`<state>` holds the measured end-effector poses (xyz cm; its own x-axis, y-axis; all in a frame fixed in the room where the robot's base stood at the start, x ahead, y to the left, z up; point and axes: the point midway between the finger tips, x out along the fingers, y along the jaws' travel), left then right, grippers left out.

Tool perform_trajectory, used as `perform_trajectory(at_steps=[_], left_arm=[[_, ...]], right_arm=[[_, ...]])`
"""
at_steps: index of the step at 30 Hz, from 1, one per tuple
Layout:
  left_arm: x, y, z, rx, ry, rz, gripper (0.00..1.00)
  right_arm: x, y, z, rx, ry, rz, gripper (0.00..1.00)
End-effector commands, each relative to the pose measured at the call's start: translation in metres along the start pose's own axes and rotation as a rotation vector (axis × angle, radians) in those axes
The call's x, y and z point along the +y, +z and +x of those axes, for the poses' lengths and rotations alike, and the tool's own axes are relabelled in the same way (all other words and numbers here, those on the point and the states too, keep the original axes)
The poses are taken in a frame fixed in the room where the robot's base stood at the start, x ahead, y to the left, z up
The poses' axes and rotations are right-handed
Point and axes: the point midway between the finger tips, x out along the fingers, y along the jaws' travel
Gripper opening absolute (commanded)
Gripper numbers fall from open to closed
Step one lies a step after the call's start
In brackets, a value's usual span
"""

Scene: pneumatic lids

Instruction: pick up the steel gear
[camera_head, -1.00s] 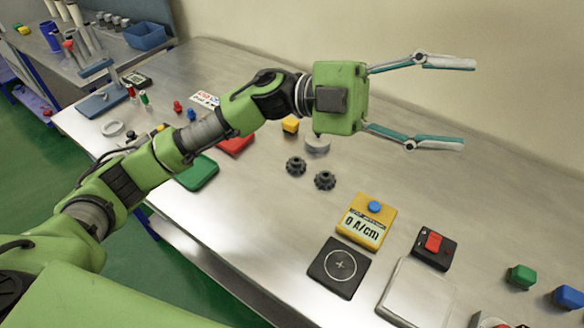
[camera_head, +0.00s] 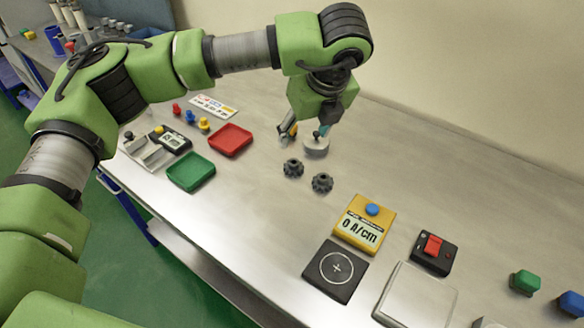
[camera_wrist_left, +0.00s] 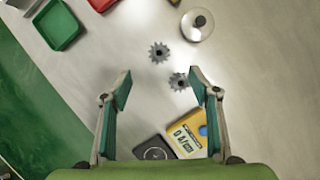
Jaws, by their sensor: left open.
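Two dark grey toothed gears lie on the steel table. One gear (camera_head: 293,168) is nearer the back left and the other gear (camera_head: 322,183) is to its right. I cannot tell from looks which one is the steel one. In the left wrist view one gear (camera_wrist_left: 159,52) lies beyond the fingertips, and the other gear (camera_wrist_left: 179,81) lies close to the right fingertip. My left gripper (camera_head: 305,135) points down above the table behind the gears. In the wrist view the left gripper (camera_wrist_left: 160,85) is open and empty. My right gripper is not in view.
A round metal piece with a knob (camera_head: 316,147) stands behind the gears. A red tray (camera_head: 230,140) and a green tray (camera_head: 190,171) lie to the left. A yellow meter (camera_head: 364,223) and a black pad (camera_head: 335,270) are in front.

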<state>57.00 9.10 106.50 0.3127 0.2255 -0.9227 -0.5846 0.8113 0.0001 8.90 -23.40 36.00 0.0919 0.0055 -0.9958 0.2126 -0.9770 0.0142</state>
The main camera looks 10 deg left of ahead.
Motion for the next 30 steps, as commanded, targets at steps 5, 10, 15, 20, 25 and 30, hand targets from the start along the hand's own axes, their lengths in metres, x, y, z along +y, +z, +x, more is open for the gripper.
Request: perform_trajectory(at_steps=[5,10,15,20,25,30], left_arm=[[0.002,0.001,0.029,0.002,0.006,-0.002,0.56],[0.001,0.0,0.061,0.002,0.004,0.0,0.56],[0.001,-0.001,0.08,0.002,0.001,0.0,0.56],[0.002,-0.003,0.09,0.004,0.003,0.002,0.56],[0.004,-0.007,0.116,0.004,0.003,0.0,0.56],[0.003,-0.008,0.133,0.002,0.001,0.001,0.56]], right_arm=[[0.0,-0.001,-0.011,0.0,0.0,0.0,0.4],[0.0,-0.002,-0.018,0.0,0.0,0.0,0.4],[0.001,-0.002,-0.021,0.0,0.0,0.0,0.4],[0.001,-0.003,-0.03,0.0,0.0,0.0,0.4],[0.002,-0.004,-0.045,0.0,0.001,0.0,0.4],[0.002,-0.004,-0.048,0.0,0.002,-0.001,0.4]])
